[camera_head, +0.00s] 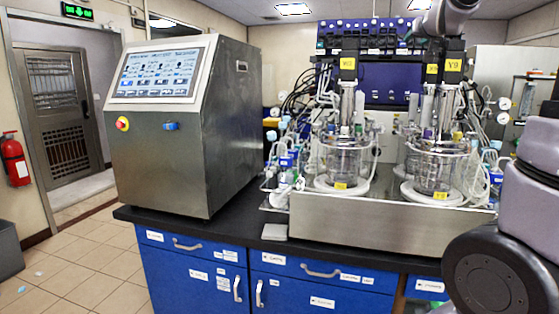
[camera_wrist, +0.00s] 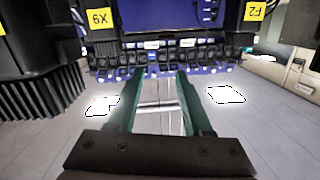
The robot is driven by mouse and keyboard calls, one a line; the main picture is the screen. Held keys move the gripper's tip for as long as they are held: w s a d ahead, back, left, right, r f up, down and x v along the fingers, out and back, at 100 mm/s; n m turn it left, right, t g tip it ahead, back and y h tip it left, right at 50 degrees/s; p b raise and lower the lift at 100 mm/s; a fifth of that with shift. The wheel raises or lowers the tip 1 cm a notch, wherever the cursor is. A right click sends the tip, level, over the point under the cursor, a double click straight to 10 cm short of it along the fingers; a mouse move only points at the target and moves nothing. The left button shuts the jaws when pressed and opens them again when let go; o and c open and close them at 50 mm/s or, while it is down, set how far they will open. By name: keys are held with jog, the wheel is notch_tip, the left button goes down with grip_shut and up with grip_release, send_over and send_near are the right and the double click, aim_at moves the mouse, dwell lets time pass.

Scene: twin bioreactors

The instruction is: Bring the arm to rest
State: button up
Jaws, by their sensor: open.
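My gripper (camera_wrist: 159,78) shows in the wrist view with its two green fingers apart and nothing between them. Its dark body fills the bottom of that view. In the head view my arm stands at the right edge, and a purple-grey part of it shows at the top, above the right bioreactor; the gripper itself cannot be made out there. The left bioreactor (camera_head: 345,157) and right bioreactor (camera_head: 437,168) stand upright, each with a glass vessel and yellow labels. In the wrist view, dark housings with yellow labels (camera_wrist: 99,21) flank the fingers, apart from them.
A steel control cabinet with a screen (camera_head: 157,74) stands left on the black bench top (camera_head: 232,219). A steel base (camera_head: 375,220) carries the bioreactors. A blue panel (camera_head: 392,83) is behind them. Tubing crowds both vessels. Floor (camera_head: 85,270) is free at the left.

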jog(key=s+a+f+g+y, duration=0.1)
jog(key=s+a+f+g, duration=0.2)
jog(key=s, duration=0.8)
jog(key=s+a+f+g+y, duration=0.2)
jog(key=s+a+f+g, duration=0.1)
jog(key=s+a+f, duration=0.5)
jog(key=s+a+f+g+y, duration=0.2)
jog(key=s+a+f, duration=0.4)
jog(key=s+f, duration=0.4)
jog(key=s+g, duration=0.1)
jog(key=s, duration=0.3)
jog(key=shift+s+g, duration=0.3)
jog(key=shift+d+f, duration=0.1)
